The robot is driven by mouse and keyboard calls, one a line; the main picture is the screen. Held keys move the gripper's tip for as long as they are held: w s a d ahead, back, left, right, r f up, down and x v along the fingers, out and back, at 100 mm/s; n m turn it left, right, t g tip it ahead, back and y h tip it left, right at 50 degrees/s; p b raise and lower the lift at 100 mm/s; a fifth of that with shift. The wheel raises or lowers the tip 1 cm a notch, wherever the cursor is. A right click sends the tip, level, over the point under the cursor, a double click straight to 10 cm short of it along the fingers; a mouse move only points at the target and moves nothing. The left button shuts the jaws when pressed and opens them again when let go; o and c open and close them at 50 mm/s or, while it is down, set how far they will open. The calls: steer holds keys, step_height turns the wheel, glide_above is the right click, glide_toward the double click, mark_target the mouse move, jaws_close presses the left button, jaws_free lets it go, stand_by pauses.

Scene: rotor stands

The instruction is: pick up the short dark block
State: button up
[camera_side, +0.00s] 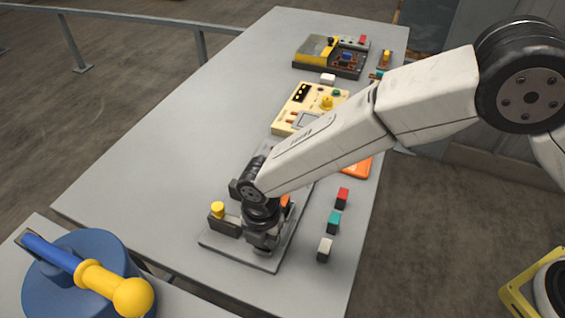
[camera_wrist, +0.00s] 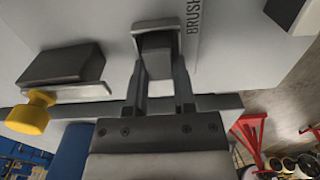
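In the wrist view, a short dark block (camera_wrist: 156,43) sits in a light-edged holder on the grey plate, beside the printed word BRUSH. My gripper (camera_wrist: 160,68) points at it, with its two fingers apart and their tips at the block's sides. I cannot tell whether they press on it. In the side view my gripper (camera_side: 262,246) is low over the front part of the plate (camera_side: 220,243), and it hides the block there.
A longer dark block (camera_wrist: 65,63) with a yellow knob (camera_wrist: 32,112) is close to my gripper's left. Red (camera_side: 343,194), teal (camera_side: 334,217) and white-topped (camera_side: 325,244) blocks stand to the right. A cream panel (camera_side: 292,110) is farther back. The table's left is clear.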

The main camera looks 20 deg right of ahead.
jaws_close()
steer(key=shift+r, duration=0.1)
steer(key=shift+r, duration=0.4)
steer(key=s+d+r, duration=0.8)
steer(key=s+r, duration=0.3)
steer(key=r, duration=0.1)
steer(key=shift+d, duration=0.3)
steer(key=shift+r, duration=0.2)
stand_by(0.5)
